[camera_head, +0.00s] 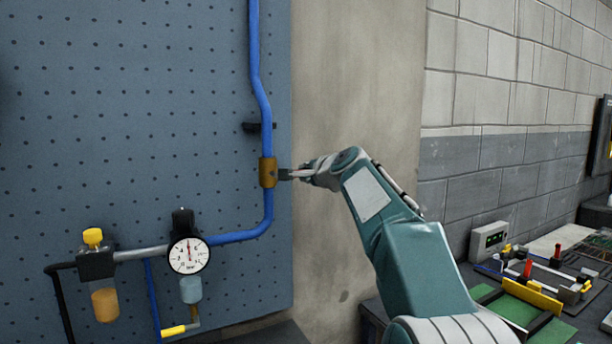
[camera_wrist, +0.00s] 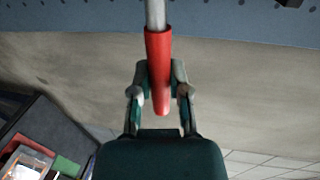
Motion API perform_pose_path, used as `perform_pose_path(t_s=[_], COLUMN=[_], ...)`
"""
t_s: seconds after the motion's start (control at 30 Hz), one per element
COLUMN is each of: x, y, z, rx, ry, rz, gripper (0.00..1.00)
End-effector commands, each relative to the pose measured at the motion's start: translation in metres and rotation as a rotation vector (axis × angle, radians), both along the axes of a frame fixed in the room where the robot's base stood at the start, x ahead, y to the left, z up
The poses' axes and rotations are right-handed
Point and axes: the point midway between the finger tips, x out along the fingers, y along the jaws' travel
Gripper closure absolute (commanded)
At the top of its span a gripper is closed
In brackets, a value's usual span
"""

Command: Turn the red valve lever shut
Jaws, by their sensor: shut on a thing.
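The red valve lever (camera_wrist: 160,55) runs down the middle of the wrist view. Its bare metal stem leads up out of the frame and its red sleeve lies between my two fingers. My gripper (camera_wrist: 160,82) is shut on the red sleeve, with one finger on each side. In the head view my gripper (camera_head: 287,174) reaches in from the right, beside the brass valve body (camera_head: 268,172) on the vertical blue pipe (camera_head: 263,105). The red sleeve is hidden there, so the lever's angle to the pipe cannot be told well.
A pressure gauge (camera_head: 189,256) and a yellow-topped filter (camera_head: 93,238) sit lower left on the blue pegboard (camera_head: 130,120). A bench with a green mat and tools (camera_head: 530,300) stands at lower right. Bare wall lies behind my arm.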

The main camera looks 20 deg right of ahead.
Motion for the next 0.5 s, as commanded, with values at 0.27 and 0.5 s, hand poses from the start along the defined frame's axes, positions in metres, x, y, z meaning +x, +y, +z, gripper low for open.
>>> perform_pose_path(t_s=[0.27,0.5], x=[0.0004,-0.0003], y=[0.0015,0.0006], z=[-0.0013,-0.0004], rx=[0.001,0.002], ry=[0.003,0.001], rz=[0.004,0.002], gripper=[0.42,0.42])
